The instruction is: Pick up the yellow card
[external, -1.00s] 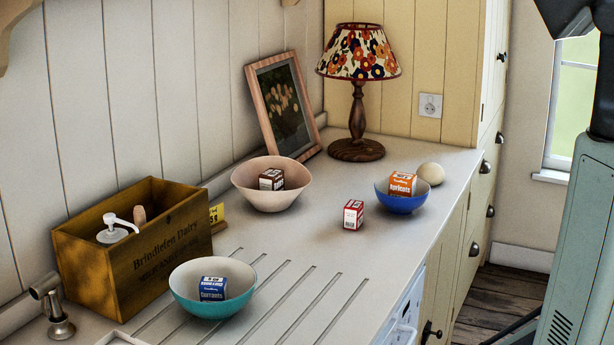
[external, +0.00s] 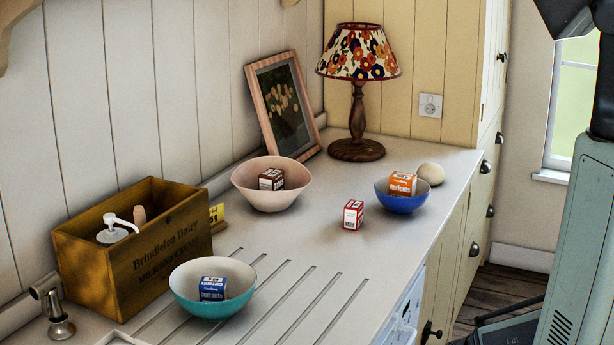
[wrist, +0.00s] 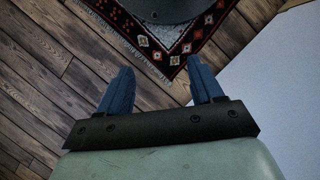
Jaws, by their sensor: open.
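The yellow card (external: 217,213) stands on the counter just right of the wooden crate, partly hidden behind the crate's corner; dark marks show on its face. My gripper (wrist: 160,85) shows in the wrist view with its two blue fingers apart and nothing between them. It points down over the floor, away from the counter. The gripper does not show in the external view, so its distance from the card cannot be told.
A wooden crate (external: 140,255) holding a white pump stands left of the card. A teal bowl (external: 195,300), a cream bowl (external: 255,190) and a blue bowl (external: 402,203) hold small boxes. A red-and-white box (external: 353,215), lamp (external: 357,110), picture frame (external: 290,112) and pale ball (external: 430,174) are also on the counter.

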